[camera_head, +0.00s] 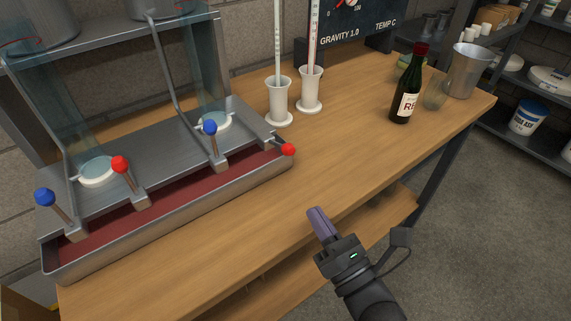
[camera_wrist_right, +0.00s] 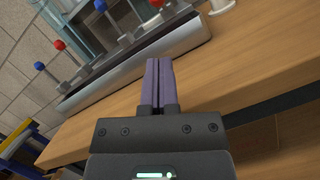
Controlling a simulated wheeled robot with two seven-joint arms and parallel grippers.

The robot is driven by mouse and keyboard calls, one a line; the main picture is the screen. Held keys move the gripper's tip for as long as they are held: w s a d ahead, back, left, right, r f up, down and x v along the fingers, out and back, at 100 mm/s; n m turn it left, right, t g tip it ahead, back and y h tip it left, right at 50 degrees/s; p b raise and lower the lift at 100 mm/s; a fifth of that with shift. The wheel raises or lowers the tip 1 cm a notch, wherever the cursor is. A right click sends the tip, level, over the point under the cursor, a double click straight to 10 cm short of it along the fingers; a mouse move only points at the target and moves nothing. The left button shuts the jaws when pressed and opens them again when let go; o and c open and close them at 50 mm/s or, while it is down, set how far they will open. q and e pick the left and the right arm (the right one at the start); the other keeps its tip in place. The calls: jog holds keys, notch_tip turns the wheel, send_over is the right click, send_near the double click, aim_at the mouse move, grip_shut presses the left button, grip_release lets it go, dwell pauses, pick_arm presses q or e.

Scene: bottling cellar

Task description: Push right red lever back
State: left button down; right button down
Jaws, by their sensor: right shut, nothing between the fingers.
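The right red lever (camera_head: 288,149) is at the right end of the grey metal bottling stand (camera_head: 160,150). It leans out over the front tray edge, its red knob low. Its red knob also shows at the top of the right wrist view (camera_wrist_right: 155,3), partly cut off. My right gripper (camera_head: 314,211) has purple fingers closed together with nothing between them. It is over the table's front edge, below and to the right of the lever, apart from it. The closed fingers also show in the right wrist view (camera_wrist_right: 158,64). My left gripper is not in view.
Other levers are a blue one (camera_head: 210,127), a left red one (camera_head: 120,164) and a far-left blue one (camera_head: 45,197). Two white cylinder stands (camera_head: 279,100) (camera_head: 310,90) hold tubes behind the lever. A wine bottle (camera_head: 407,90) stands right. The tabletop (camera_head: 340,150) between is clear.

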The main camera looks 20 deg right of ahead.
jog(key=b, duration=0.2)
send_near(279, 146)
jog(key=w, duration=0.1)
jog(key=w+a, duration=0.1)
jog(key=w, duration=0.2)
jog(key=shift+w+a, duration=0.3)
jog(key=shift+w, duration=0.05)
jog(key=shift+w+a+r, duration=0.1)
jog(key=shift+w, duration=0.25)
